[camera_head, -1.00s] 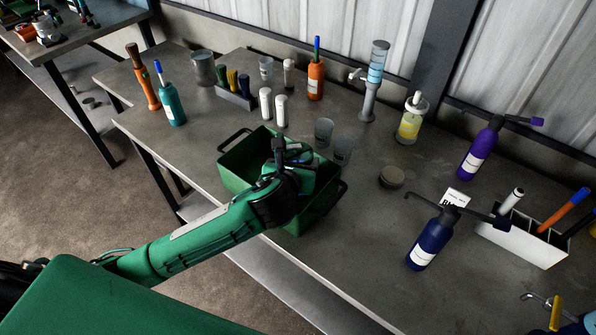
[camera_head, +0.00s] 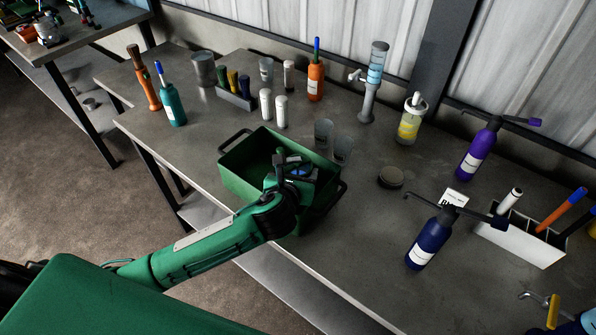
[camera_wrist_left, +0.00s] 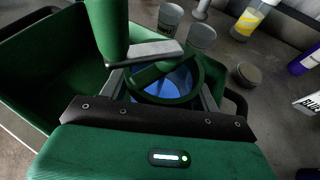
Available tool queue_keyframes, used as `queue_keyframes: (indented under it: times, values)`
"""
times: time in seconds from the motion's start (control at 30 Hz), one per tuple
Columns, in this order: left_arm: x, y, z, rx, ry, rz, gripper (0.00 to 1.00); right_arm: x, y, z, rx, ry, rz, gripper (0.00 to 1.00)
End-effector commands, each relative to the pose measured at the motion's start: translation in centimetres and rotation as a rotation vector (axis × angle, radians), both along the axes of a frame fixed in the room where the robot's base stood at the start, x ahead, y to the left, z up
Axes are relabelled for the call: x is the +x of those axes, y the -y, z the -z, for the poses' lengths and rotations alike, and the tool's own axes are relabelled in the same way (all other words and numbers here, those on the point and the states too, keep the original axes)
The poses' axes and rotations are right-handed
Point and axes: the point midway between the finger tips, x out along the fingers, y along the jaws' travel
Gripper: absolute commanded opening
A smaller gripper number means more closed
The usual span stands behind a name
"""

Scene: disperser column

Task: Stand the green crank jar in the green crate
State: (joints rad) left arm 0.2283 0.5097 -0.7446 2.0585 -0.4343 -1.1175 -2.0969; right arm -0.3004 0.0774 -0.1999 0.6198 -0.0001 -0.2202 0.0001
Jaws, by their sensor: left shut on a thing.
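The green crate (camera_head: 238,181) stands on the grey bench, with a dark handle at each end. My left gripper (camera_head: 294,165) is over the right part of the crate and is shut on the green crank jar. In the left wrist view the jar (camera_wrist_left: 165,84) sits between the fingers, with a green ring rim, blue inside, a grey crank arm and a green upright knob (camera_wrist_left: 107,30). The jar's lower part is hidden, so I cannot tell whether it touches the crate floor. The crate (camera_wrist_left: 40,75) also shows at the left there. My right gripper is not in view.
Two clear cups (camera_head: 323,132) and two white-capped bottles (camera_head: 281,111) stand just behind the crate. A round grey lid (camera_head: 391,177) lies to its right. A dark blue spray bottle (camera_head: 431,240) and white caddy (camera_head: 522,240) stand further right. The crate's left half looks empty.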

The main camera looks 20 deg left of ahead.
Motion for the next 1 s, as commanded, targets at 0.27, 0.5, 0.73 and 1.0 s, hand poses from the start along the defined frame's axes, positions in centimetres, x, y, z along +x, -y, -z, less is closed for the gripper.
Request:
queue_keyframes:
  times: [0.27, 0.5, 0.73, 1.0]
  values:
    - [-0.6, 0.1, 1.8, 0.004, -0.034, 0.001, 0.84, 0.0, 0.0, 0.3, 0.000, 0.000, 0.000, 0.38]
    - [-0.6, 0.1, 1.7, 0.002, -0.034, 0.000, 0.84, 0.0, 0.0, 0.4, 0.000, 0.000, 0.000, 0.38]
    - [-2.5, 0.3, -0.3, 0.002, -0.030, 0.003, 0.84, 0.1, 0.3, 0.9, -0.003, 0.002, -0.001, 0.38]
    - [-7.7, 0.5, -3.0, 0.001, -0.022, 0.003, 0.84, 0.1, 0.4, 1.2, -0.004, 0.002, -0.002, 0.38]
